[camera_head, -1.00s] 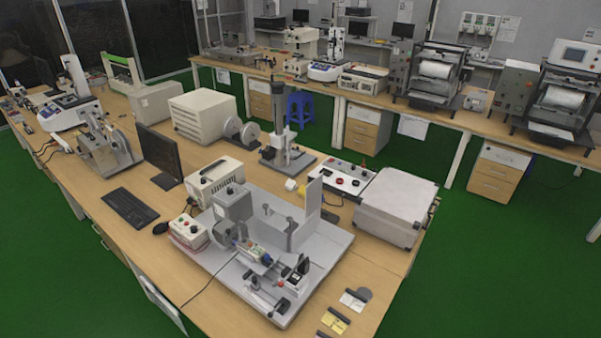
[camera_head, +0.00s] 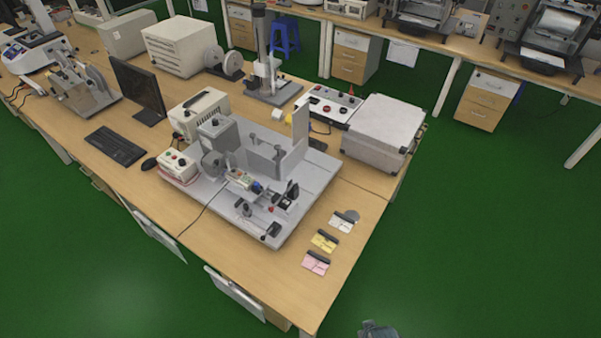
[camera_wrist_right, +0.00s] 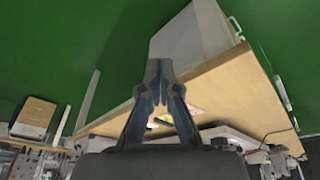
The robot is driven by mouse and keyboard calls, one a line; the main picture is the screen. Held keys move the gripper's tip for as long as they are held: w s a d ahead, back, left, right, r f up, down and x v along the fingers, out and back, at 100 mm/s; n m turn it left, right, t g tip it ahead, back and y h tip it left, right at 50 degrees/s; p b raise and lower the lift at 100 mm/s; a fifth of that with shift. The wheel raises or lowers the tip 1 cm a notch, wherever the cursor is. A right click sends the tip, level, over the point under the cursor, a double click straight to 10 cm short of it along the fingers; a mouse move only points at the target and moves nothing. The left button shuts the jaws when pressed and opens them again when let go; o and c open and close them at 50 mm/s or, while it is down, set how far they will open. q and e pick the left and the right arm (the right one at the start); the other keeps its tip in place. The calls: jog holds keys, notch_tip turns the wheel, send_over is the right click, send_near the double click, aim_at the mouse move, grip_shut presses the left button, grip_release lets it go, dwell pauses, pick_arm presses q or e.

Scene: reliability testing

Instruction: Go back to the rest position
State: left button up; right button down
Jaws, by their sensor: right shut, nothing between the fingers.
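My right gripper (camera_wrist_right: 159,72) is in the middle of the right wrist view. Its two dark fingers meet at the tips with nothing between them. In that view it hangs over the table edge and the green floor, apart from anything on the table. A small grey part at the bottom edge of the head view looks like my right gripper (camera_head: 378,330), beyond the table's front right corner. My left gripper is not in view.
The wooden table (camera_head: 270,285) holds a test machine on a grey base plate (camera_head: 215,205), a keyboard (camera_head: 116,146), a monitor (camera_head: 138,90) and a grey box (camera_head: 385,130). Pink (camera_head: 316,262), yellow (camera_head: 324,240) and white (camera_head: 342,222) cards lie near its right edge. Green floor (camera_head: 480,240) is clear at right.

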jog(key=s+d+f+g+b, duration=0.1)
jog(key=s+f+b, duration=0.15)
jog(key=f, duration=1.15)
jog(key=s+d+f+b, duration=0.1)
jog(key=s+f, duration=0.3)
jog(key=f, duration=1)
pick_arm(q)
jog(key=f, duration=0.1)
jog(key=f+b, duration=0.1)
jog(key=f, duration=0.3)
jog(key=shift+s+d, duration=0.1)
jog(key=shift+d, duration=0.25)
pick_arm(e)
jog(key=s+d+f+g, duration=0.1)
jog(key=s+d+f, duration=0.1)
jog(key=s+f, duration=1)
jog(key=shift+s, duration=1.2)
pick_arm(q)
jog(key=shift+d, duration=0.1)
pick_arm(e)
jog(key=shift+d, duration=0.15)
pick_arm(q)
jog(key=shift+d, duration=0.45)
pick_arm(e)
jog(key=shift+f, duration=0.1)
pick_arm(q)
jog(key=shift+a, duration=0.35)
pick_arm(e)
jog(key=shift+a, duration=0.2)
